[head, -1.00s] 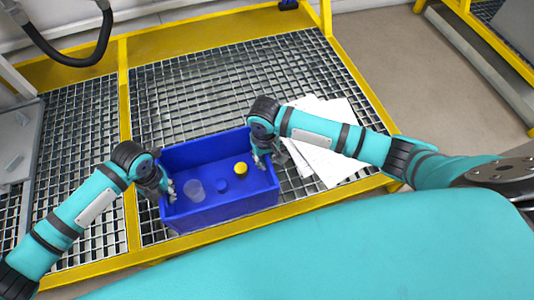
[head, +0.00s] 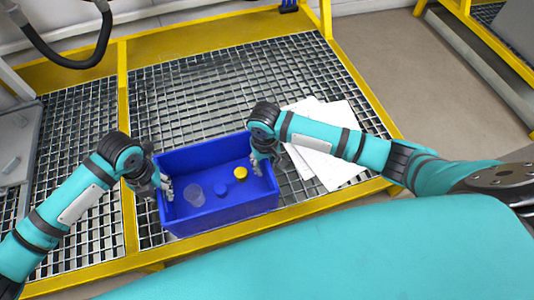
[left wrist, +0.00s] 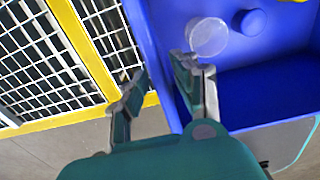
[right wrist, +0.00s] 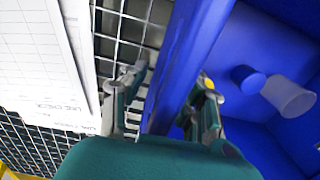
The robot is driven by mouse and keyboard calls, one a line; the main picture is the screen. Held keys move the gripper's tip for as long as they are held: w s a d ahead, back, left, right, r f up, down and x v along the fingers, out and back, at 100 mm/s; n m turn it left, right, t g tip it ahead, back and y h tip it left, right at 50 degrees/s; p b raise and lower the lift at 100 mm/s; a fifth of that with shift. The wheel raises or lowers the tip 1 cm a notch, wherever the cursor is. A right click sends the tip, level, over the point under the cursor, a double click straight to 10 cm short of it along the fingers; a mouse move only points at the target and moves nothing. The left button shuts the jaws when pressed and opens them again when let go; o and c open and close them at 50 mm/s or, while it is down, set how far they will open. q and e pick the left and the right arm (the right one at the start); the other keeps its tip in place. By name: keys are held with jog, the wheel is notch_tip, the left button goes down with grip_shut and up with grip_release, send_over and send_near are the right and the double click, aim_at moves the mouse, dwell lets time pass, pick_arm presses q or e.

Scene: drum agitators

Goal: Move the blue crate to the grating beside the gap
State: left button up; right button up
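The blue crate (head: 225,214) sits on the grating at its near edge, by the yellow front rail. It holds a clear cup (head: 195,194), a blue round piece (head: 221,188) and a yellow round piece (head: 240,173). My left gripper (left wrist: 160,88) is open across the crate's left wall, one finger inside and one outside. My right gripper (right wrist: 172,92) is open across the right wall, one finger inside the crate and one outside over the grating. Space shows between fingers and wall. I cannot identify the gap for certain.
White paper sheets (head: 327,150) lie on the grating right of the crate. Bare grating (head: 220,85) stretches behind it. A yellow beam (head: 125,130) divides off the left grating (head: 80,125), where a grey panel (head: 20,140) stands. A black hose (head: 75,60) hangs at upper left.

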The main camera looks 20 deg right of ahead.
pick_arm(q)
notch_tip(320, 180, up, 6)
jog(key=shift+r, duration=0.5)
pick_arm(e)
jog(key=shift+r, duration=0.25)
notch_tip(320, 180, up, 12)
jog(key=shift+f, duration=0.25)
